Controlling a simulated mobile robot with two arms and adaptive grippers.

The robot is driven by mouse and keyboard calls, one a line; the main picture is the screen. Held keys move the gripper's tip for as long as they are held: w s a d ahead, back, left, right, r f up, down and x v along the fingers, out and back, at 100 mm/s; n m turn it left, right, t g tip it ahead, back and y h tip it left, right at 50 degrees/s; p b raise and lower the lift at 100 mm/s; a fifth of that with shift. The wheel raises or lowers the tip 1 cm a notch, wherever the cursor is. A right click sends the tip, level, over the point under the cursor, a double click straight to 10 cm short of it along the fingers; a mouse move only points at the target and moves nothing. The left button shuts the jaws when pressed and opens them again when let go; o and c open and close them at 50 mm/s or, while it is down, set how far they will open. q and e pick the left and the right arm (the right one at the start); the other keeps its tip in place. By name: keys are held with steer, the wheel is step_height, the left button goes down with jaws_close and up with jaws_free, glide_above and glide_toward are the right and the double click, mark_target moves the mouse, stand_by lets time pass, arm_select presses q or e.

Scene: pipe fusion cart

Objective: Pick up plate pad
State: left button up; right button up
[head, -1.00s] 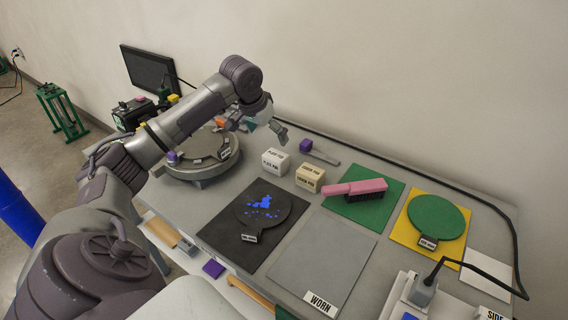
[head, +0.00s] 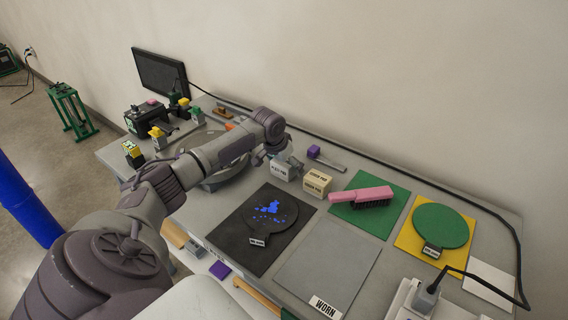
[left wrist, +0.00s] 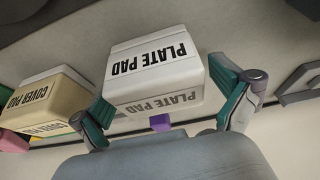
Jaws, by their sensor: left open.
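The plate pad (head: 279,171) is a white block with black "PLATE PAD" lettering, sitting on the grey cart top. In the left wrist view the plate pad (left wrist: 155,62) fills the middle, with its label upside down. My left gripper (head: 284,158) is right at the block and partly covers it in the head view. In the left wrist view the left gripper (left wrist: 165,97) is open, its green-padded fingers at either side of the block's near end. Whether they touch it I cannot tell. My right gripper is out of view.
The cream cover pad block (head: 317,182) stands close to the right of the plate pad. A purple-ended tool (head: 325,158) lies behind. A pink brush (head: 362,195) rests on a green mat (head: 390,211). A black mat (head: 228,240) lies in front.

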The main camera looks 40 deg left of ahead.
arm_select(q)
steer(key=shift+c, duration=1)
steer(key=c, duration=1)
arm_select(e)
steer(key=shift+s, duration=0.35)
arm_select(q)
steer(key=shift+r, duration=0.55)
steer(key=r, duration=0.1)
steer(key=d+r+b, duration=0.1)
steer(key=r, duration=0.1)
steer(key=shift+r, duration=0.25)
steer(key=d+r, duration=0.2)
steer(key=d, duration=0.1)
steer(key=d+r+b, duration=0.1)
steer(key=d+r, duration=0.1)
steer(key=d, duration=0.2)
steer(key=d+r, duration=0.2)
steer(key=d, duration=0.1)
steer(key=shift+s+d+r, duration=0.25)
steer(key=shift+s+d, duration=0.05)
steer(key=shift+d, duration=0.05)
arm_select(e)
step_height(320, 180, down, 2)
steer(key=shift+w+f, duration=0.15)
